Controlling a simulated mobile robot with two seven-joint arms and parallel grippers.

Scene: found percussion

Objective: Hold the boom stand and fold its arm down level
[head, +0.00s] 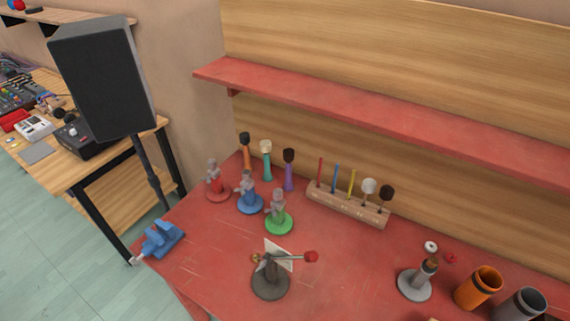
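A small dark stand (270,281) with a round base and a short post is on the red table near the front. A thin arm (291,257) runs right from its top, close to level, and ends in a red knob (311,256). A brass-coloured piece shows on the left, and a pale triangular plate (279,252) is at the top. This looks like the boom stand. A second stand (415,284), with a grey round base and a tilted post, is at the right, near a white ring and a red piece. Neither of my grippers is in view.
A wooden rack (347,208) holds more sticks. Orange (478,288) and grey (523,305) cups are at right, a blue vise (160,240) at the left edge. A red shelf (380,110) overhangs the back.

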